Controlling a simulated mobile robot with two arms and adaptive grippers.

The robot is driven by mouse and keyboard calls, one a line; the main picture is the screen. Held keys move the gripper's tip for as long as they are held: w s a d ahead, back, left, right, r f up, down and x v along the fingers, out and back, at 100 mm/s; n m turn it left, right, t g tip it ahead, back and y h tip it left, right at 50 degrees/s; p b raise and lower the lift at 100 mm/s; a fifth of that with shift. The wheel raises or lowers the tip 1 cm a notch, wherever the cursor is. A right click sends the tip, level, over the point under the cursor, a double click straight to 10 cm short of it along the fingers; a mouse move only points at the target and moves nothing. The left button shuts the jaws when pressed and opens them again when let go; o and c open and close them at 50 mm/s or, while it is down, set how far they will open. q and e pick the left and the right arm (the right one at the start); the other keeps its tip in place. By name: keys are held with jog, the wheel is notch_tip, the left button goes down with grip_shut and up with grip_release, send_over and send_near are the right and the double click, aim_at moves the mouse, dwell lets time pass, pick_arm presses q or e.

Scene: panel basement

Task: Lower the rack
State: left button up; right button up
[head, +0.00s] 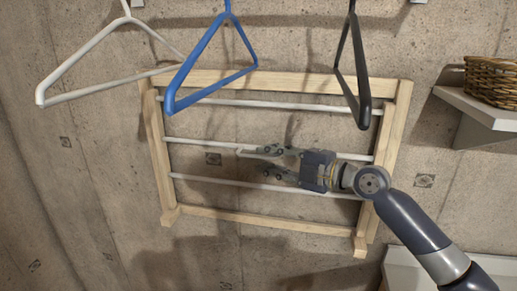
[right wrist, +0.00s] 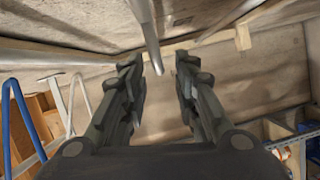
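The rack (head: 258,217) is a light wooden frame with several white rods, upright and nearly flat against the concrete wall in the head view. My right gripper (head: 240,170) reaches in from the right, in front of the rack's lower middle. Its two fingers are spread, one near the middle rod (head: 205,144) and one near the lowest rod (head: 215,184). In the right wrist view, a pale rod (right wrist: 149,35) runs down to the gap between the open fingertips (right wrist: 160,68). I cannot tell whether they touch it. My left gripper is in neither view.
White (head: 95,47), blue (head: 195,65) and dark (head: 362,75) hangers hang before the rack's top. A wicker basket (head: 492,80) stands on a white wall shelf (head: 480,108) at right.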

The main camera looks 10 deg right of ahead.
aim_at(258, 157)
jog(key=shift+p+x, duration=0.55)
jog(key=shift+x, duration=1.25)
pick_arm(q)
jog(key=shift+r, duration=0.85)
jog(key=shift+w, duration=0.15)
pick_arm(e)
grip_shut()
jog(key=shift+f, duration=0.1)
jog(key=shift+s+f+b, duration=0.2)
jog(key=shift+s+b, duration=0.05)
jog(key=shift+b, duration=0.3)
pick_arm(q)
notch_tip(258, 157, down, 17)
jog(key=b, duration=1.5)
jog(key=shift+b, duration=0.35)
pick_arm(e)
jog(key=s+a+f+n+y, duration=0.1)
jog(key=s+a+f+n, duration=0.1)
jog(key=s, duration=0.3)
jog(key=s+a+f+n+t+y, duration=0.1)
jog(key=s+a+f+n, duration=0.1)
jog(key=s+f+n, duration=0.2)
jog(key=shift+s+f+n, duration=0.3)
jog(key=shift+s+n, duration=0.2)
jog(key=shift+s, duration=0.85)
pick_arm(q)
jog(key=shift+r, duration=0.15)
